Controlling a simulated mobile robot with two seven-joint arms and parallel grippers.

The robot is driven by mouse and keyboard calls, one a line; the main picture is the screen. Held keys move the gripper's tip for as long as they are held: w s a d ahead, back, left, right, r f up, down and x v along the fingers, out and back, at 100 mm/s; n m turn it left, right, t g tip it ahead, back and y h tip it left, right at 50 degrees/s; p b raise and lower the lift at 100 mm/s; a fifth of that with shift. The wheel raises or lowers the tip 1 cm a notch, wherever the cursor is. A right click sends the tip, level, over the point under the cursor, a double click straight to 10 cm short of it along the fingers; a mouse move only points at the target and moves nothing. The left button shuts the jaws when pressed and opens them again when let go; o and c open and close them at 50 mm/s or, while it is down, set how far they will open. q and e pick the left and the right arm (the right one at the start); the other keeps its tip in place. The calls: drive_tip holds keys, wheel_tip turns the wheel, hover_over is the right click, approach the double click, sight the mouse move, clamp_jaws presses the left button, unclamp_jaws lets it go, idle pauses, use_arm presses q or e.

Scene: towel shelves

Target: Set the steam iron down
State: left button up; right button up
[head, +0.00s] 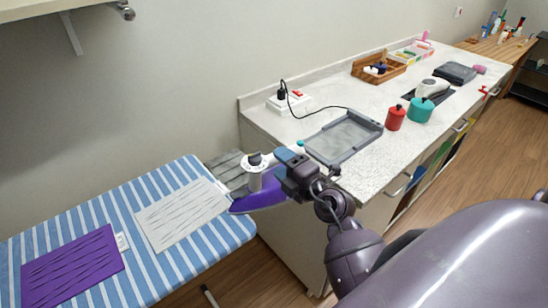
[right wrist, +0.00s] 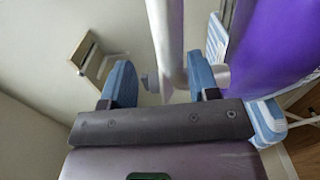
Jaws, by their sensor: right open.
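The steam iron (head: 262,196) has a purple body and a white upper part with a dial. In the head view it is at the right end of the ironing board (head: 228,232), beside a grey slatted rest (head: 228,172). Whether it touches the rest is hidden. My right gripper (head: 283,163) is at the iron's right side and covers part of it. In the right wrist view its blue fingers (right wrist: 163,82) are apart, with the iron's white part (right wrist: 166,40) between them and the purple body (right wrist: 270,40) to the right. My left gripper is not in view.
A grey tray (head: 345,137) lies on the white counter (head: 290,128) right of the iron, with a black cord nearby. A red canister (head: 395,118) and teal pot (head: 420,110) stand beyond. A white cloth (head: 182,213) and purple cloth (head: 72,268) lie on the board.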

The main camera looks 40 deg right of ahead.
drive_tip(key=s, duration=0.8)
drive_tip(key=s+a+f+m+g, duration=0.1)
drive_tip(key=s+f+m+g, duration=0.1)
drive_tip(key=f+m, duration=0.4)
drive_tip(key=s+a+f+m+g+h, duration=0.1)
drive_tip(key=s+a+f+m+g, duration=0.1)
drive_tip(key=f+m, duration=0.4)
drive_tip(key=s+a+f+m+g, duration=0.2)
drive_tip(key=s+f+m, duration=0.2)
drive_tip(key=f, duration=0.6)
drive_tip(key=shift+m+b, duration=0.3)
drive_tip(key=shift+m, duration=0.7)
